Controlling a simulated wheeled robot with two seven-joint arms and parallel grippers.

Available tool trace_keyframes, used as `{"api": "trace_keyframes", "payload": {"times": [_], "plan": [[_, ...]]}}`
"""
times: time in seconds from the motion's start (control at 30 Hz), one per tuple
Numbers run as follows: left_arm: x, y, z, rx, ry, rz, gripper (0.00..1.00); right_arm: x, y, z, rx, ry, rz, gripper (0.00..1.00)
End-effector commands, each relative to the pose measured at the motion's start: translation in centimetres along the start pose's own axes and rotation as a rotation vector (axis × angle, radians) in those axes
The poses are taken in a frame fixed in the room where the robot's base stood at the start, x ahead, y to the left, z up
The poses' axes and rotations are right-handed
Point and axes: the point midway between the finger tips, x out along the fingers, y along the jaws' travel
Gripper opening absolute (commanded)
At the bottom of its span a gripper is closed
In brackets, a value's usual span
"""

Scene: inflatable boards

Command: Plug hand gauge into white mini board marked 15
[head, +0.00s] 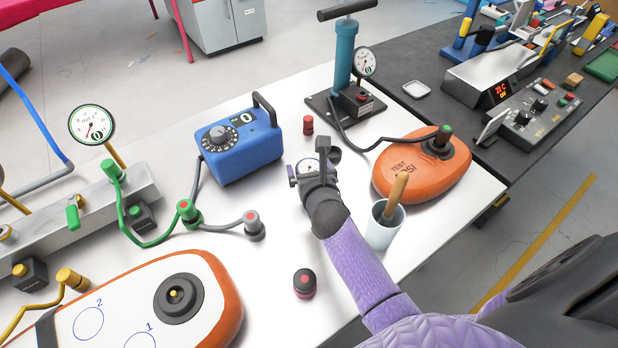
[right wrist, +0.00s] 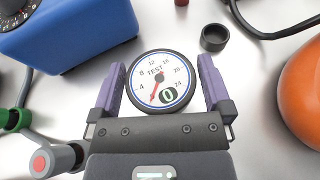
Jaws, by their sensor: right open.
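The hand gauge, a round white dial with a red needle and the word TEST, sits between the fingers of my right gripper in the right wrist view (right wrist: 160,82). My right gripper (right wrist: 160,90) is open, with one purple-padded finger on each side of the dial; whether they touch it is unclear. In the head view the gauge (head: 308,168) is partly hidden by my right gripper (head: 311,172). A white-topped board with orange sides (head: 210,330) lies at the lower left, with a dark round valve (head: 175,297). I see 1 and 2 on it, no 15. My left gripper is out of view.
A blue box with a dial (head: 240,145) stands left of my gripper. An orange board (head: 425,165) and a cup with a wooden handle (head: 384,226) are to the right. A pump (head: 345,60) stands behind. A dark red-topped cap (head: 305,283) is in front.

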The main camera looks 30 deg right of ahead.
Motion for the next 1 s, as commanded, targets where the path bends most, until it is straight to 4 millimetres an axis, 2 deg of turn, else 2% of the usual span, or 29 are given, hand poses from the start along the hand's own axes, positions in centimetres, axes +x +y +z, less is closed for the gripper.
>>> {"api": "trace_keyframes", "payload": {"times": [0.17,0.2,0.57,0.8,0.87,1.0], "plan": [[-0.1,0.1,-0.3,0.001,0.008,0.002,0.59,0.1,0.0,0.1,0.0,0.0,0.0,1.0],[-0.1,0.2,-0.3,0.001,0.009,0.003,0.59,0.0,0.0,0.1,0.0,0.0,0.0,0.96],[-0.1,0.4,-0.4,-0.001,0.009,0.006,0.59,0.0,0.0,0.1,0.0,0.0,0.0,0.2],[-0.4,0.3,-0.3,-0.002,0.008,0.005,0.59,-0.1,0.0,0.6,0.0,-0.002,0.0,0.18],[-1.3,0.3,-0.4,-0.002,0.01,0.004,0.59,-0.6,0.0,1.8,-0.001,-0.004,0.001,0.18],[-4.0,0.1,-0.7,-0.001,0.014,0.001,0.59,-2.0,0.0,5.8,-0.003,-0.007,0.002,0.18]]}}
